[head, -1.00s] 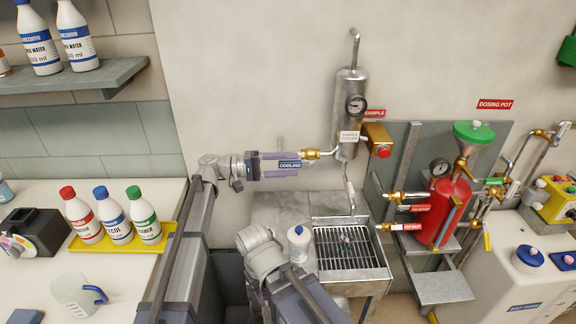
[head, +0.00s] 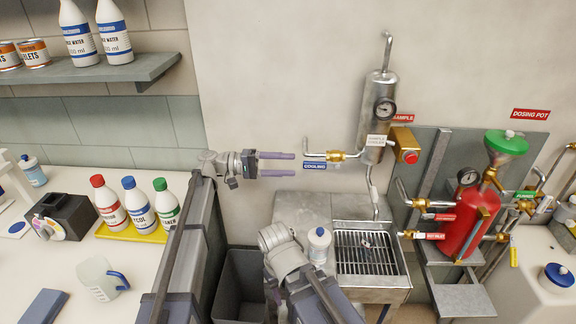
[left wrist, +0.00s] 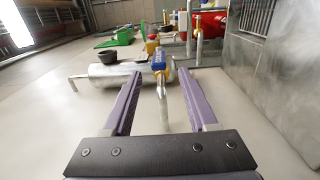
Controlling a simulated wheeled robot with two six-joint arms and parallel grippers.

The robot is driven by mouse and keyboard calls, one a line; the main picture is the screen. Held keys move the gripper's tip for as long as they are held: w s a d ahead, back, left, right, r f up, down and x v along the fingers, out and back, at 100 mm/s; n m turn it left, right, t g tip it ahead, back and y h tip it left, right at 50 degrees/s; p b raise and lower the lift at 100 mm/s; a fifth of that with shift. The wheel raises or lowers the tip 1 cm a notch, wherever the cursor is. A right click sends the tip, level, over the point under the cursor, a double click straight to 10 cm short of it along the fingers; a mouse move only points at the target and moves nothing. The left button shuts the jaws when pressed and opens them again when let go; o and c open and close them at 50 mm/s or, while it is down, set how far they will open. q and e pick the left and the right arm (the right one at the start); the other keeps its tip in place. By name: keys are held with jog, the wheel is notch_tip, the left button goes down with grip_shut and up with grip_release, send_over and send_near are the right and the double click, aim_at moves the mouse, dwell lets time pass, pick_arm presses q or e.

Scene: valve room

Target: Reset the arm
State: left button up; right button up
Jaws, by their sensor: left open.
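My left gripper (head: 292,164) comes in from the left in the head view, its two purple fingers parallel, open and empty. The tips stop just left of the blue COOLING tag (head: 315,166) and the bent pipe with the brass cooling valve (head: 337,156). In the left wrist view, a bent silver pipe end (left wrist: 163,98) shows between the fingers (left wrist: 160,82), with the blue tag (left wrist: 152,47) beyond. No contact is seen. My other arm's grey joint shows at the bottom of the head view; its jaws cannot be made out.
The steel sample cooler (head: 376,118) stands on the wall above a grated sink (head: 368,255). The red dosing pot (head: 470,222) is at right. Bottles on a yellow tray (head: 150,234) stand on the left counter.

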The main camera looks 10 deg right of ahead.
pick_arm(q)
jog(key=s+a+f+n+t+y, duration=0.1)
jog(key=s+a+f+y, duration=0.35)
jog(key=f, duration=0.35)
jog(key=s+a+f+n+t+y, duration=0.1)
jog(key=s+a+f+t+y, duration=0.1)
jog(key=s+a+f+y, duration=0.35)
jog(key=s+a+f+t+y, duration=0.1)
jog(key=s+a+f+y, duration=0.35)
jog(key=a, duration=0.35)
jog(key=s+a+f+y, duration=0.35)
jog(key=s+a, duration=0.25)
jog(key=a, duration=0.2)
jog(key=s+d+r+m+p, duration=0.1)
jog(key=s+d, duration=0.1)
jog(key=d, duration=0.3)
jog(key=s+d+r+m+y+p, duration=0.1)
jog(key=s+d+r+m+p, duration=0.1)
jog(key=d, duration=0.4)
jog(key=shift+s+m+g+p, duration=0.3)
jog(key=shift+s+g, duration=0.1)
jog(key=shift+s, duration=0.45)
